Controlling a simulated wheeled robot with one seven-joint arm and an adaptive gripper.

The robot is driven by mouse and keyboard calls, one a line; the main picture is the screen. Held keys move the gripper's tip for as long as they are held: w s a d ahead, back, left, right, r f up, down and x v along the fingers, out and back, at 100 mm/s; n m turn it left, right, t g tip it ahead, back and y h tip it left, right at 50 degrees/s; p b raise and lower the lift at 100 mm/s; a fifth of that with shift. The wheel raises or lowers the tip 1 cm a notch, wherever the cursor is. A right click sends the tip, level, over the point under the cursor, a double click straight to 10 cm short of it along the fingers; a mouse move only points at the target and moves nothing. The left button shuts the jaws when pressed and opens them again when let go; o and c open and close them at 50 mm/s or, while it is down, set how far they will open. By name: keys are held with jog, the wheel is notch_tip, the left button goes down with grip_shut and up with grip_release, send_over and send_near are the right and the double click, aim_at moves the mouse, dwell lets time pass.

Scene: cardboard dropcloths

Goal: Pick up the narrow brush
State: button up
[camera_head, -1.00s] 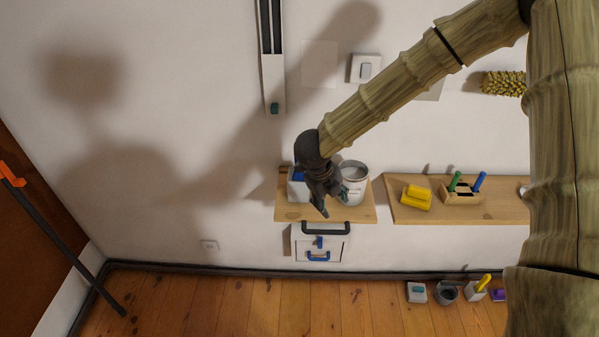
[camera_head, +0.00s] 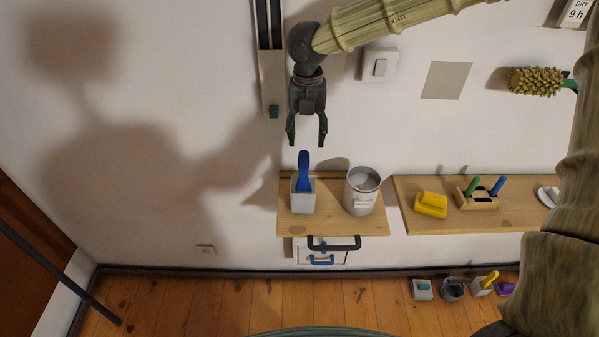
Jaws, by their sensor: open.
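A brush with a blue handle (camera_head: 303,172) stands upright in a pale square holder (camera_head: 303,199) on the left wooden shelf (camera_head: 330,222). Its lower end is hidden inside the holder. Blue and green upright handles also show in a wooden block on the right shelf; I cannot tell which of these is the narrow brush. My gripper (camera_head: 307,140) is open and empty, fingers pointing down. In the picture it is just above the blue handle, apart from it.
A grey can (camera_head: 362,191) stands right of the holder. The right shelf (camera_head: 450,220) carries a yellow object (camera_head: 431,204), the wooden block (camera_head: 477,198) and a white item (camera_head: 548,196). A drawer unit (camera_head: 321,250) hangs below. Several small containers stand on the floor at right.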

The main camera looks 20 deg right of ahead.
aim_at(305, 152)
jog(key=shift+w+a+f, duration=0.1)
jog(key=shift+w+f, duration=0.05)
jog(key=shift+f, duration=0.15)
notch_tip(305, 152, down, 5)
jog(key=shift+r+p, duration=0.15)
jog(key=shift+p, duration=0.5)
jog(key=shift+f+p, duration=0.55)
jog(key=shift+f, duration=0.15)
jog(key=shift+a+f+p, duration=0.15)
jog(key=shift+f+p, duration=0.5)
jog(key=shift+f, duration=1.3)
grip_shut()
notch_tip(305, 152, up, 18)
jog(key=b, duration=0.4)
